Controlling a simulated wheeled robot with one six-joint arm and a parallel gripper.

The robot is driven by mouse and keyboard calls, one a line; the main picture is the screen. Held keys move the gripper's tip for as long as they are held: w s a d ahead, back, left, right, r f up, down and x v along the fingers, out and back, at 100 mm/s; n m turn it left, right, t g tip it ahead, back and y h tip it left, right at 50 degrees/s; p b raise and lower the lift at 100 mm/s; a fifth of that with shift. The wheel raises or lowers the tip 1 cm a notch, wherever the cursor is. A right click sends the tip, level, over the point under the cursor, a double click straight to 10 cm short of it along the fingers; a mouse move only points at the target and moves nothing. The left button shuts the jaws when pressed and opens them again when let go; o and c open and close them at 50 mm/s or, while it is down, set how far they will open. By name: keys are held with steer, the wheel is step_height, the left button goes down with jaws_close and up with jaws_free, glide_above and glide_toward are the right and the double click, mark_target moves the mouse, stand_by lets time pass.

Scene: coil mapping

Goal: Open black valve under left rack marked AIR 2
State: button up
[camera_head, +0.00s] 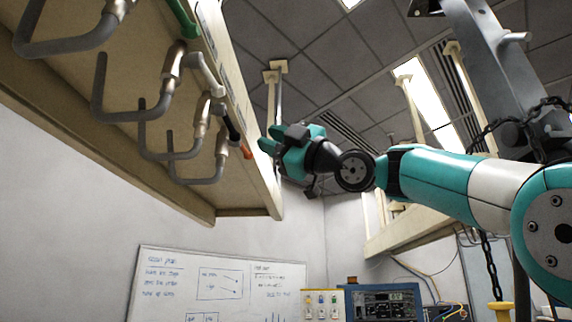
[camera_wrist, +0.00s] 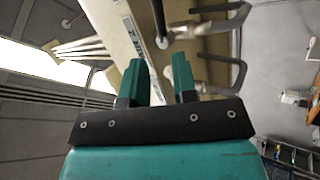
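The left rack (camera_head: 60,110) fills the upper left of the head view, seen from below. Bent metal pipes hang under it, with valve handles along its edge. The black valve handle (camera_head: 233,130) is near the far end, between a white handle (camera_head: 205,72) and an orange one (camera_head: 247,152). My teal gripper (camera_head: 268,146) is just right of the black and orange handles and appears apart from them. In the wrist view my gripper (camera_wrist: 159,72) has its fingers parted with nothing between them. A dark bar (camera_wrist: 158,16) lies beyond the fingertips.
A green handle (camera_head: 184,18) is at the near end of the rack. A whiteboard (camera_head: 215,280) hangs on the wall below. A blue instrument (camera_head: 385,302) stands at the bottom. A chain (camera_head: 488,270) hangs at right. The space below the rack looks free.

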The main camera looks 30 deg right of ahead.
steer(key=shift+b+v, duration=0.45)
steer(key=shift+v, duration=1.15)
